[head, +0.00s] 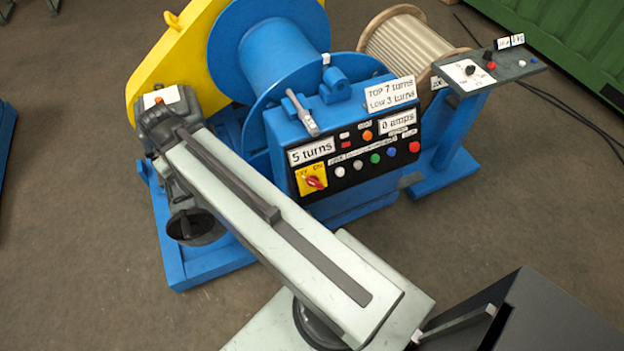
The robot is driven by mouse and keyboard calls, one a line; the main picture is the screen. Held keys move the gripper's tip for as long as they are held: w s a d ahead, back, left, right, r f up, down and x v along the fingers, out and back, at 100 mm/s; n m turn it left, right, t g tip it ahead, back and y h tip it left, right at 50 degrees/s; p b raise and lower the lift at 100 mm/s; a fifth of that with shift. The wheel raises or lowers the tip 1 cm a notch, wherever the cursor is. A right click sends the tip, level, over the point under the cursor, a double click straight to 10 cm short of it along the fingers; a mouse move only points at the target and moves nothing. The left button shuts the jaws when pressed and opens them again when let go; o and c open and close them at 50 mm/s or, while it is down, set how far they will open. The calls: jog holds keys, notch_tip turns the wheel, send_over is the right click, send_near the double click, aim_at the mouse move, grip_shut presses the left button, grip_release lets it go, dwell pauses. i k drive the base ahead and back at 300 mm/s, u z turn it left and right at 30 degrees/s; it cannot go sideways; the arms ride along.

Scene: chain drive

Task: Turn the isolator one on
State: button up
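The isolator (314,182) is a red rotary handle on a yellow plate. It sits at the lower left of the black control panel (352,170) on the blue winch. A small marking that seems to read "ON" shows above it; the handle is too small to tell which position it points to. My pale arm link (262,215) crosses in front of the winch, to the left of and below the isolator. The isolator itself is uncovered.
Several coloured buttons (376,158) sit close to the right of the isolator. A lever (302,113) stands above the panel. A blue pedestal console (488,72) stands at right. A dark box (560,320) is at lower right.

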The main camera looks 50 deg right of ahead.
aim_at(313, 181)
jog(key=u, duration=0.05)
jog(key=k, duration=0.5)
jog(key=u, duration=1.65)
jog(key=k, duration=0.25)
jog(key=z, duration=0.15)
